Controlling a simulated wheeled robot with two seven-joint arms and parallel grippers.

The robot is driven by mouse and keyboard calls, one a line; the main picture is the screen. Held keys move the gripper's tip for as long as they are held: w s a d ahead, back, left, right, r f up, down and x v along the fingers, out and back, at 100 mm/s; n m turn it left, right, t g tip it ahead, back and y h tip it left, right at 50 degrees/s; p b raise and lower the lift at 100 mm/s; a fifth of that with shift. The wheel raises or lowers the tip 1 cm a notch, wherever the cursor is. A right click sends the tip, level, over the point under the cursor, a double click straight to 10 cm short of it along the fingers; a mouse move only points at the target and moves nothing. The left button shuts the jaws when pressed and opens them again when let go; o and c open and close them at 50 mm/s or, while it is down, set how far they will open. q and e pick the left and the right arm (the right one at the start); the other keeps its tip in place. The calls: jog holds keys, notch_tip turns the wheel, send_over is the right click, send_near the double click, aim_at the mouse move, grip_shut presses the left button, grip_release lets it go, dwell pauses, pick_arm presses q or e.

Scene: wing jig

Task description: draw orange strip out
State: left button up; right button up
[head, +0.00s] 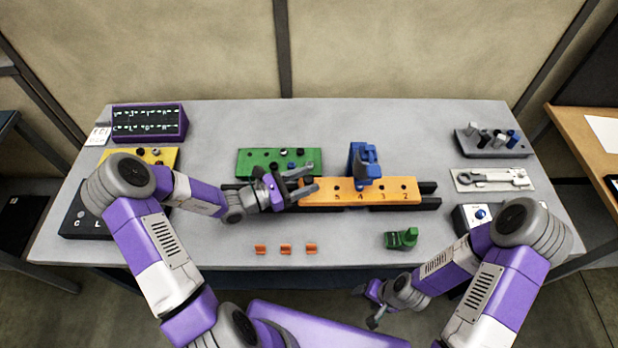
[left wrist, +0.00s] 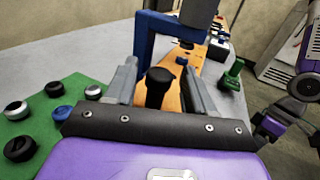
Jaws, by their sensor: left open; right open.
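The orange strip (head: 390,187), with numbers and dark holes along its top, lies in a black rail (head: 428,188). A blue clamp-like block (head: 364,163) stands over its middle. My left gripper (head: 313,179) is open at the strip's left end, fingers spread either side of it. In the left wrist view the open fingers (left wrist: 161,75) flank a black knob (left wrist: 158,86), with the orange strip (left wrist: 190,92) running away beyond it; the blue block (left wrist: 160,40) rises ahead. Whether the fingers touch anything cannot be told. My right gripper (head: 372,307) is open and empty off the table's front edge.
A green plate (head: 250,163) with round pegs lies behind my left gripper. Several small orange pieces (head: 286,249) and a green block (head: 401,239) lie in front. A grey peg tray (head: 490,149) and a white tool board (head: 515,183) are at the right.

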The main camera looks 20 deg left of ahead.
pick_arm(q)
jog(key=shift+w+d, duration=0.4)
jog(key=shift+d, duration=0.15)
grip_shut()
